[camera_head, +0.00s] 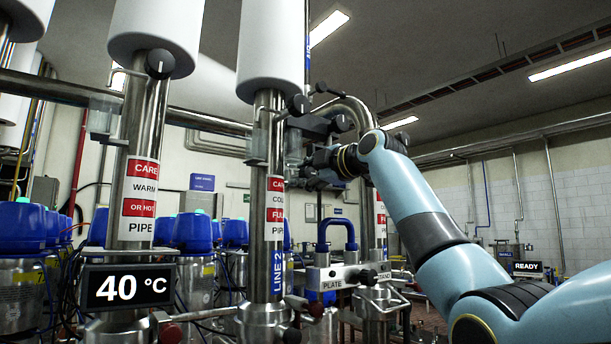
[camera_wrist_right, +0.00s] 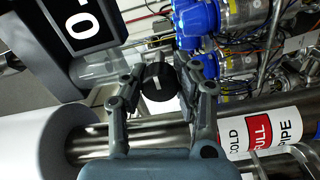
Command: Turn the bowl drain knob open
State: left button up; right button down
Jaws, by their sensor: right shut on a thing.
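A round black knob (camera_wrist_right: 158,90) with a pale pointer line shows in the right wrist view. My right gripper (camera_wrist_right: 157,78) has a finger on each side of it and is shut on it. No label on this knob can be read, so I cannot tell from a name that it is the bowl drain. In the head view my right gripper (camera_head: 322,162) is beside the pipe labelled cold, full, pipe (camera_head: 275,208); the gripped knob is not clear there. My left gripper is not in view.
Other black knobs sit on the pipes, one high on the warm or hot pipe (camera_head: 160,64). A display reading 40 °C (camera_head: 128,287) stands at lower left. Blue-topped valve units (camera_head: 193,232) stand behind. A white wall and open room lie at right.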

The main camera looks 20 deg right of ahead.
jog(key=shift+f, duration=0.15)
jog(key=c, duration=0.9)
grip_release()
jog(key=shift+c, duration=0.2)
jog(key=v, duration=1.2)
